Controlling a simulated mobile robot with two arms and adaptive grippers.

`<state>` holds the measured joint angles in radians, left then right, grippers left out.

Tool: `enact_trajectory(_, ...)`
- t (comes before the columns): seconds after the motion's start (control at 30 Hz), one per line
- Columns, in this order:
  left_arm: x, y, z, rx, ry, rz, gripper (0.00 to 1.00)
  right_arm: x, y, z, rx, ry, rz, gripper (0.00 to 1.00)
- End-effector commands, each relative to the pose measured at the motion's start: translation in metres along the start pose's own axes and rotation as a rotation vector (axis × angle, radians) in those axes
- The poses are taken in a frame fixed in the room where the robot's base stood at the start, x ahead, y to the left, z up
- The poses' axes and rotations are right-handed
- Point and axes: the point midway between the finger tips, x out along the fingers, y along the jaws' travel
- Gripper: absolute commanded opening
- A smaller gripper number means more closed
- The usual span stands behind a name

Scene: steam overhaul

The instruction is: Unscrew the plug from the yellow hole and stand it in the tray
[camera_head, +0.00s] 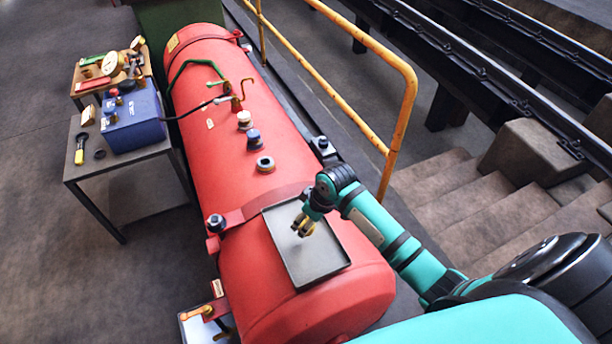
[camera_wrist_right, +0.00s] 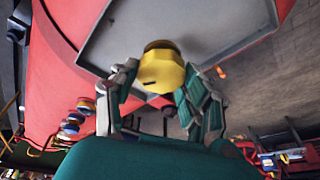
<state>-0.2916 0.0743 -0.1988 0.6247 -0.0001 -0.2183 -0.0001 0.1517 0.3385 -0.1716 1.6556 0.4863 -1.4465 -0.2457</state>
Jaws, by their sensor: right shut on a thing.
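The yellow plug (camera_head: 303,228) is between the fingers of my right gripper (camera_head: 306,217), over the grey tray (camera_head: 328,256) on top of the red boiler. In the right wrist view, the plug (camera_wrist_right: 161,74) shows a yellow hexagonal body with a darker end towards the tray (camera_wrist_right: 215,48). The right gripper's fingers (camera_wrist_right: 160,85) are closed on it from both sides. I cannot tell whether the plug touches the tray floor. A fitting with a dark centre (camera_head: 265,164) sits on the boiler beyond the tray. My left gripper is not in view.
Blue-capped (camera_head: 253,138) and white-and-red (camera_head: 244,119) fittings stand further along the red boiler (camera_head: 205,115). A side table holds a blue box (camera_head: 132,122). A yellow handrail (camera_head: 402,110) runs on the right, above steps. The visible tray floor around the plug is empty.

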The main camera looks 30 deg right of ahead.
Motion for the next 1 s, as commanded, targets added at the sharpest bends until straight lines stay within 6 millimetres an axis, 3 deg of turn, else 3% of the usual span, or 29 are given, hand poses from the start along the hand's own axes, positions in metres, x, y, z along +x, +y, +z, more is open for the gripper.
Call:
enact_trajectory(0.03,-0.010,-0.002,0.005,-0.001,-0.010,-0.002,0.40,-0.003,0.016,-0.016,-0.029,0.002,-0.015,0.02)
enact_trajectory(0.2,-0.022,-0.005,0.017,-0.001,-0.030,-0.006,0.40,-0.001,0.054,-0.049,-0.128,0.002,-0.064,0.02)
enact_trajectory(0.4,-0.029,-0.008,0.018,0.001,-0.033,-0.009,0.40,-0.002,0.078,-0.069,-0.189,-0.003,-0.096,0.02)
enact_trajectory(0.67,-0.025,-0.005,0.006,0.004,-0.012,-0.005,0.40,0.003,0.084,-0.072,-0.206,-0.005,-0.106,0.02)
enact_trajectory(1.0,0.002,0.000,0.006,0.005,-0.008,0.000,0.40,0.028,0.085,-0.063,-0.206,-0.006,-0.104,0.02)
